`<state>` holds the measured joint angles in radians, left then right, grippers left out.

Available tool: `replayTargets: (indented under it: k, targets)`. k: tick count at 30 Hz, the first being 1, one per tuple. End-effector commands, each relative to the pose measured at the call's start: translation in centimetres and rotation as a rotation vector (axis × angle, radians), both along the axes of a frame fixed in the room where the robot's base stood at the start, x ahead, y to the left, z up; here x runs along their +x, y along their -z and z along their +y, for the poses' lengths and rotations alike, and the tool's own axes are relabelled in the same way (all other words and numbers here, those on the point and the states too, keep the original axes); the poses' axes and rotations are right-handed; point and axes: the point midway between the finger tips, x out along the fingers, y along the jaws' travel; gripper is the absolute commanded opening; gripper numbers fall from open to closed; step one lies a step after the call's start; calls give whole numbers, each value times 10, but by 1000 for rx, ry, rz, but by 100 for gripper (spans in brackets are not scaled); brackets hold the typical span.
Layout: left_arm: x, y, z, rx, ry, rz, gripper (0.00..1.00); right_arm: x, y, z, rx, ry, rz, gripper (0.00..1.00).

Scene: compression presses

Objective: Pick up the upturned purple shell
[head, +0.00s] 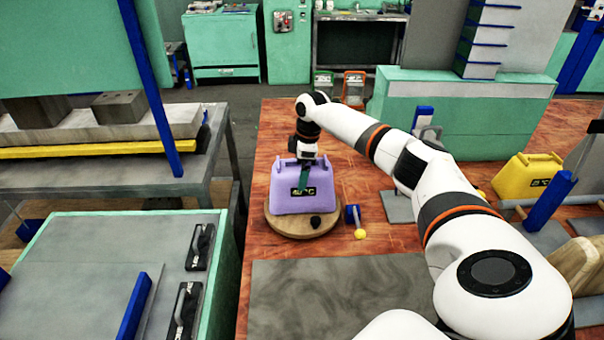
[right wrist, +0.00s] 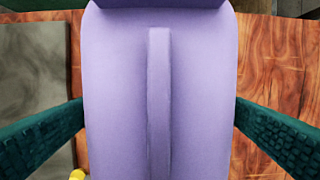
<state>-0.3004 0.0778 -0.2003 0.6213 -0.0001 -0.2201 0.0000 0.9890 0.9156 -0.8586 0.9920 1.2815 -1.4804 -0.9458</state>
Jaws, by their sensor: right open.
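The purple shell (head: 292,187) stands on a round wooden disc (head: 287,225) on the red-brown wooden table, its dark label facing me. My right arm reaches over from the right, and my right gripper (head: 305,178) is at the shell's top, one dark green finger showing in front of its face. In the right wrist view the shell (right wrist: 120,90) fills the middle, with a raised ridge along it. My left gripper is not in view.
A small black knob (head: 315,221) is at the disc's front edge. A blue block with a yellow ball (head: 360,234) stands just right of the disc. A grey mat (head: 340,295) lies in front. A yellow shell (head: 527,178) and a green press (head: 455,115) are to the right.

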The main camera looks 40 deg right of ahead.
Motion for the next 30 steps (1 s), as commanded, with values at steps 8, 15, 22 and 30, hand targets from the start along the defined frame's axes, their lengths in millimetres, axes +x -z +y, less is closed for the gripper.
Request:
replayTargets:
  k: [8,15,22,30]
  targets:
    - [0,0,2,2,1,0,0,0,0,0,0,0,0,75]
    - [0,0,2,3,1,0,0,0,-1,0,0,0,-1,39]
    - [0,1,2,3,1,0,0,0,-2,0,0,0,-1,39]
    - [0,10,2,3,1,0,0,2,-43,0,1,0,-7,39]
